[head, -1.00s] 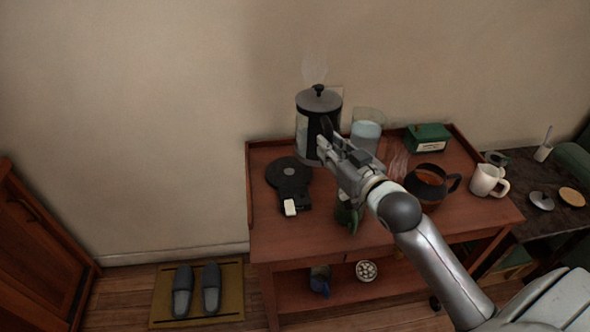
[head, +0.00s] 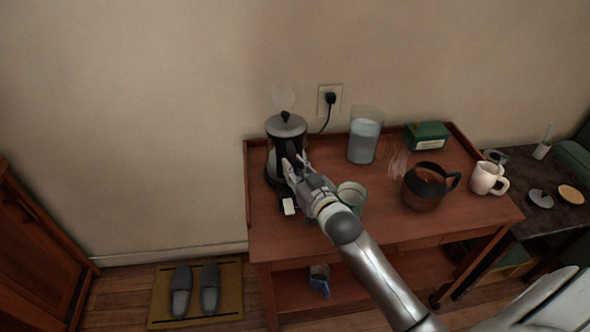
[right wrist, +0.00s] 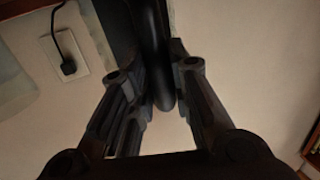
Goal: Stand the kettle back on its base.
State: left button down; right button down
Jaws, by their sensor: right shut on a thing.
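The kettle (head: 286,127), with a grey lid, black knob and dark handle side, is upright directly over its round black base (head: 270,182) at the left end of the wooden table. The kettle hides most of the base; I cannot tell whether they touch. My right gripper (head: 293,168) is shut on the kettle's handle. In the right wrist view the black handle (right wrist: 156,50) runs between the fingers of my right gripper (right wrist: 163,80). A small white piece (head: 289,207) shows at the front of the base. My left gripper is not in view.
On the table (head: 290,241), a glass water jug (head: 363,142), a green cup (head: 352,194), a steaming coffee pot (head: 424,190), a green box (head: 427,136) and a white mug (head: 487,178) stand to the right. A plugged-in socket (head: 329,101) is on the wall behind.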

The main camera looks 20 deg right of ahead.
jog(key=c, duration=1.7)
grip_release()
jog(key=o, duration=0.4)
jog(key=shift+s, duration=0.1)
jog(key=shift+c, duration=0.2)
jog(key=s+r, duration=0.1)
jog(key=s, duration=1.1)
jog(key=shift+d, duration=0.2)
